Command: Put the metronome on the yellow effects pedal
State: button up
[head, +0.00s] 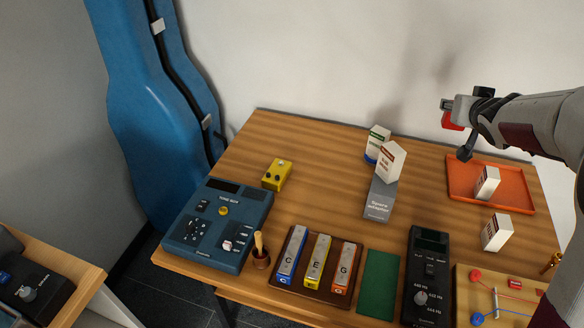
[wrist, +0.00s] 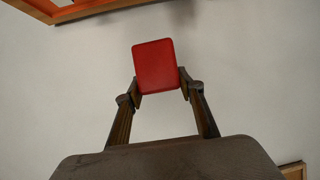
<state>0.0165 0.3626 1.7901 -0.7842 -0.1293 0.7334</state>
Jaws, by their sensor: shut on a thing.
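My gripper (head: 456,110) is at the upper right in the head view, raised above the table's back right, near the wall. It is shut on a small red block, taken as the metronome (head: 452,121). In the wrist view a plain red face of the metronome (wrist: 155,62) shows between the two fingertips (wrist: 161,86); its other sides are hidden. The yellow effects pedal (head: 278,174) lies on the table's back left, behind the blue tone box, well to the left of my gripper. Its top has dark knobs and nothing rests on it.
White cartons (head: 390,161) and a grey box (head: 380,199) stand mid-table between gripper and pedal. An orange tray (head: 461,192) with a white carton is at right. The blue tone box (head: 217,225) is in front of the pedal; a blue instrument case (head: 150,95) stands at left.

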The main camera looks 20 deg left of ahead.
jog(key=a+n+g+y, duration=0.1)
jog(key=a+n+y, duration=0.35)
jog(key=a, duration=1.85)
jog(key=n+g+y, duration=0.3)
jog(key=n, duration=0.1)
send_over(274, 178)
notch_tip(274, 178, down, 11)
jog(key=shift+f, duration=0.2)
jog(key=shift+w+a+m, duration=0.1)
jog(key=shift+m, duration=0.15)
notch_tip(274, 178, down, 6)
jog(key=shift+f, duration=0.15)
jog(key=shift+f, duration=1.85)
jog(key=shift+f, duration=0.6)
jog(key=o, duration=1.1)
